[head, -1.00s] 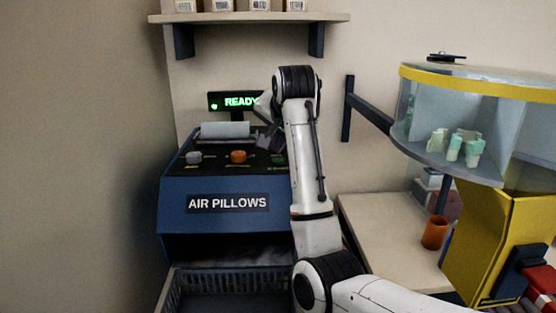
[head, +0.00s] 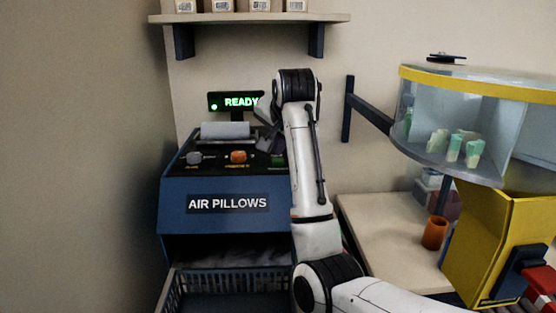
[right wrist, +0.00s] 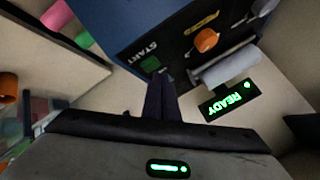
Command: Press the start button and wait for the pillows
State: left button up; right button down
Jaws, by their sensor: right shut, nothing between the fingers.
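The blue air pillow machine (head: 177,220) stands at the left, with its display (head: 240,101) lit green and reading READY. The green start button (head: 279,160) is on the right of its sloped panel, partly hidden by my right arm in the head view. In the right wrist view, the start button (right wrist: 150,64) sits just ahead of my right gripper (right wrist: 158,82). That gripper is shut and empty, its tips close to the button; I cannot tell if they touch. My right gripper (head: 268,145) is above the panel in the head view. My left gripper is out of view.
An orange knob (head: 238,157) and a grey knob (head: 194,158) are left of the button. A basket (head: 172,291) stands under the machine's outlet; no pillows show in its visible part. A table with an orange cup (head: 434,233) and a yellow-rimmed dispenser (head: 480,86) are at the right.

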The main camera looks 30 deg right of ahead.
aim_at(279, 162)
jog(key=shift+f, duration=0.25)
jog(key=shift+f, duration=0.5)
dwell(0.6)
jog(key=shift+r, duration=0.1)
jog(key=shift+r+p, duration=0.6)
jog(key=shift+r, duration=0.2)
jog(key=shift+r, duration=2.55)
